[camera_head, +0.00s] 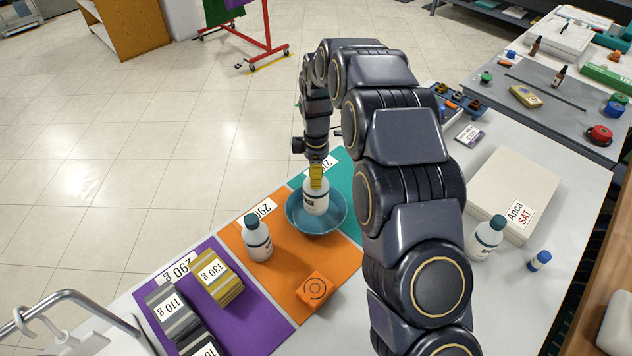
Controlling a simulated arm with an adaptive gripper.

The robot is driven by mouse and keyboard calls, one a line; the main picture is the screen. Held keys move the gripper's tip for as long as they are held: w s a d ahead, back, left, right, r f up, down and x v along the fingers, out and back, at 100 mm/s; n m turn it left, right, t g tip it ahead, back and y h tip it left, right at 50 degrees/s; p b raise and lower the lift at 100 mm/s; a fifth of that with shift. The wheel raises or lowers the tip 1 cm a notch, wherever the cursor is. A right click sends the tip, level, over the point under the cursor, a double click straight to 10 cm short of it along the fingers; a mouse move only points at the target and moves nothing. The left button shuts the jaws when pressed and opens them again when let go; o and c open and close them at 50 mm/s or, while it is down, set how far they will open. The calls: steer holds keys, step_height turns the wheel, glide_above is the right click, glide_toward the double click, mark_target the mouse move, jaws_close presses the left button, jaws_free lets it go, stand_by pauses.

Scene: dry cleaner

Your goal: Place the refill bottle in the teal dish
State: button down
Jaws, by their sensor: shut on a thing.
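The teal dish (318,226) is a round bowl on the orange mat, its edge over the boundary with the teal mat. A white refill bottle (316,198) with a dark printed label is upright at the dish, within its rim in this view. My gripper (316,186) comes down from above and is shut on the bottle's top, hiding its cap. I cannot tell whether the bottle's base touches the dish floor. A similar white bottle with a dark green cap (257,239) stands on the orange mat left of the dish. Another (485,239) stands at right.
An orange block (315,290) lies in front of the dish. Weight-labelled stacks (218,277) sit on the purple mat (252,311). The table's front right is clear.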

mark_target(315, 201)
steer(key=shift+w+f, duration=0.1)
steer(key=shift+f, duration=1.5)
steer(key=shift+f, duration=0.15)
steer(key=c, duration=0.9)
jaws_free()
